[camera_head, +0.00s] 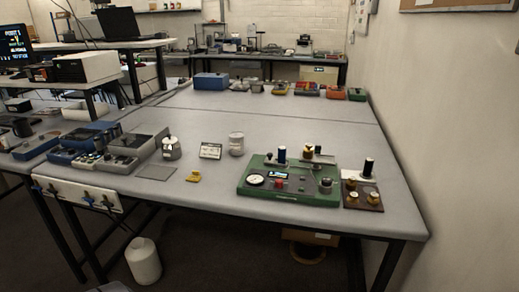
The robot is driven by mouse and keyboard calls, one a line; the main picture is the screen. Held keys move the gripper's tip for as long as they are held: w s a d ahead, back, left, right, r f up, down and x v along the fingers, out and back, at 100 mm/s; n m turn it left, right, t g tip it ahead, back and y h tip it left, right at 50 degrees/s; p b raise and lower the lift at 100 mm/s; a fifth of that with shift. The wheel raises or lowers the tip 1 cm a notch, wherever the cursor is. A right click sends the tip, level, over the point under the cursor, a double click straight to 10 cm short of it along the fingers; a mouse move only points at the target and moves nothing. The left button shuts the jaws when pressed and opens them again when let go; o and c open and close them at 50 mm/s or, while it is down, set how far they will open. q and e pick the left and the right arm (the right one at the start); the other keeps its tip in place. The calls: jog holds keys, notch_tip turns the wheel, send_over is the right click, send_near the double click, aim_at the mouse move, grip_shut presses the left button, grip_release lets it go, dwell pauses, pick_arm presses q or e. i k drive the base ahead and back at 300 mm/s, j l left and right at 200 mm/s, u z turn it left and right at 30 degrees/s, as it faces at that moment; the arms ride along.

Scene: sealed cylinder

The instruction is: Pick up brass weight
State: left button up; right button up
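Small brass-coloured weights stand on a dark brown board (362,196) at the right of the table: one brass weight (374,197) near the board's right side and another brass weight (352,199) to its left. A further brass-coloured piece (308,148) sits on top of the green apparatus (290,196), beside a dark blue cylinder (282,155). Which one the task means, I cannot tell. A small yellow object (193,177) lies on the table left of the apparatus; its kind is unclear. Neither of my grippers is in view.
A black-topped cylinder (368,167) stands behind the board. A grey canister (237,145), a small sign (210,150) and a metal pot (171,149) stand mid-table. A wall rises at the right; the table's centre back is clear.

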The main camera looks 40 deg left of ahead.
aim_at(308, 151)
jog(key=u, duration=1.1)
